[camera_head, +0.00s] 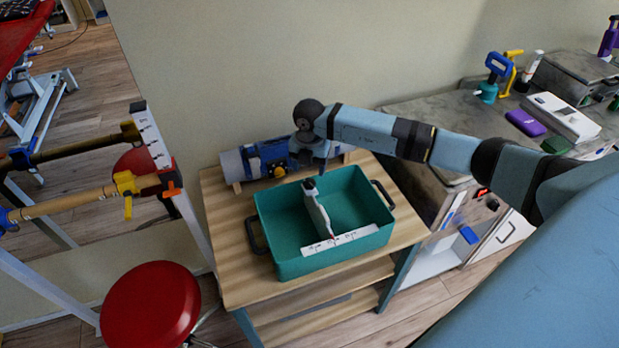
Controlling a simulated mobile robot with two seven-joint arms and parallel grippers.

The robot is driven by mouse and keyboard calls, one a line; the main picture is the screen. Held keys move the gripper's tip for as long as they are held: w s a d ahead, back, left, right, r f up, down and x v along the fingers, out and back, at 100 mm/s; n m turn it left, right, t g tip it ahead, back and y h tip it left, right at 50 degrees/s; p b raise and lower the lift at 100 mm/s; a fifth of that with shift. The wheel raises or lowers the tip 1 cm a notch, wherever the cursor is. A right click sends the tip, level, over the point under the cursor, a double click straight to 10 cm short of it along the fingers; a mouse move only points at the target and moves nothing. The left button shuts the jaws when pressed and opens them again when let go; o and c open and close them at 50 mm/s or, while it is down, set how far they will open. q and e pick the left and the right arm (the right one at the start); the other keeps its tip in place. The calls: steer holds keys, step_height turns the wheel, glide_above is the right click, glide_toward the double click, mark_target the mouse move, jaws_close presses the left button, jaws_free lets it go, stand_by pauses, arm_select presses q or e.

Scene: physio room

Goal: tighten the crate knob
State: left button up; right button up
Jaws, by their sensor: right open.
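A teal crate (290,262) with black handles stands on a small wooden table. A white label strip with dark marks (341,241) is on the crate's near side. My right arm reaches in from the right, and my right gripper (318,170) points down over the crate's far edge, open, just above the divider's far end. The arm's wrist partly hides it. My left gripper is not in view.
The wooden table (228,270) has bare room left of the crate. A grey cylinder with a blue and yellow device (268,158) lies behind the crate by the wall. A red stool (150,305) stands front left. A cluttered grey counter (455,112) is at right.

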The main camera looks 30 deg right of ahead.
mark_target(309, 182)
step_height(309, 182, up, 8)
steer(key=b, duration=0.1)
steer(key=shift+r, duration=0.2)
steer(key=shift+f, duration=0.1)
stand_by(0.3)
